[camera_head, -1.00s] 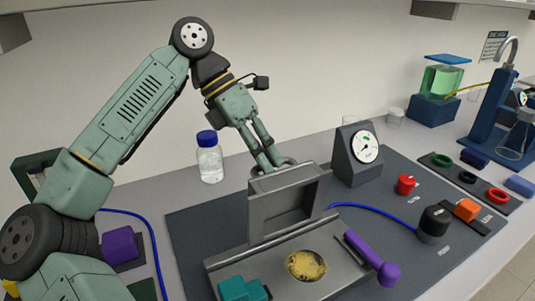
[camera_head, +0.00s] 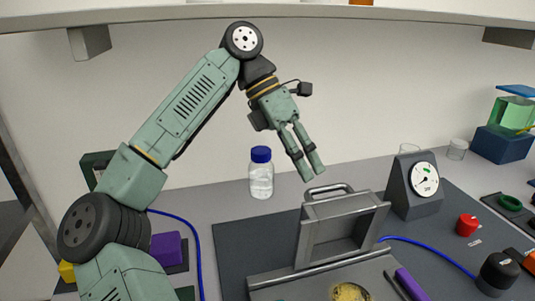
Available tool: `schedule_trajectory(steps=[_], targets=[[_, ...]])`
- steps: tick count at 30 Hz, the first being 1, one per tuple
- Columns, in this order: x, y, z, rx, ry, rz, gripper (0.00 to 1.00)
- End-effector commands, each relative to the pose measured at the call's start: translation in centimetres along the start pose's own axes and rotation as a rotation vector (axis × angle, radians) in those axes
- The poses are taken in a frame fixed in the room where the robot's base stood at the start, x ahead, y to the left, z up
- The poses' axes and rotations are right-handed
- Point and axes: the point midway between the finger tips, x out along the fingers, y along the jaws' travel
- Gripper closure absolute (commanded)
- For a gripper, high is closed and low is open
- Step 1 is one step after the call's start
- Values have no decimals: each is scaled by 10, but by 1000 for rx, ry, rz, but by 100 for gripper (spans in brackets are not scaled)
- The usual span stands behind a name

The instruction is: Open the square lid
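The grey square lid (camera_head: 310,243) stands raised, close to upright, at the back of the metal rig (camera_head: 285,280). It is hinged along its lower edge, and its recessed inner face is turned toward the camera. Its bar handle (camera_head: 328,188) is on the upper far side. My gripper (camera_head: 312,177) points down just above and left of the handle. Its two fingers look a little apart, with nothing between them, and they seem clear of the handle. A yellowish round piece (camera_head: 350,292) lies on the rig in front of the lid, cut off by the picture's lower edge.
A blue-capped bottle (camera_head: 261,178) stands behind my gripper, to its left. A dial gauge (camera_head: 415,187) stands right of the lid. A purple handle (camera_head: 409,284) lies at front right. A blue hose (camera_head: 430,246) runs right to a black knob (camera_head: 497,271). A shelf (camera_head: 400,17) hangs above.

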Motion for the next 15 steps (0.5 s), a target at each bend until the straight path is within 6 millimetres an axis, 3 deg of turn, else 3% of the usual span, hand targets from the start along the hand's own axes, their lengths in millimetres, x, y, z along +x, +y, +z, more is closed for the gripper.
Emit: schedule_trajectory(steps=[9,15], targets=[[-42,50,-39,-5,4,-1,68],[-55,66,-51,0,4,-4,68]])
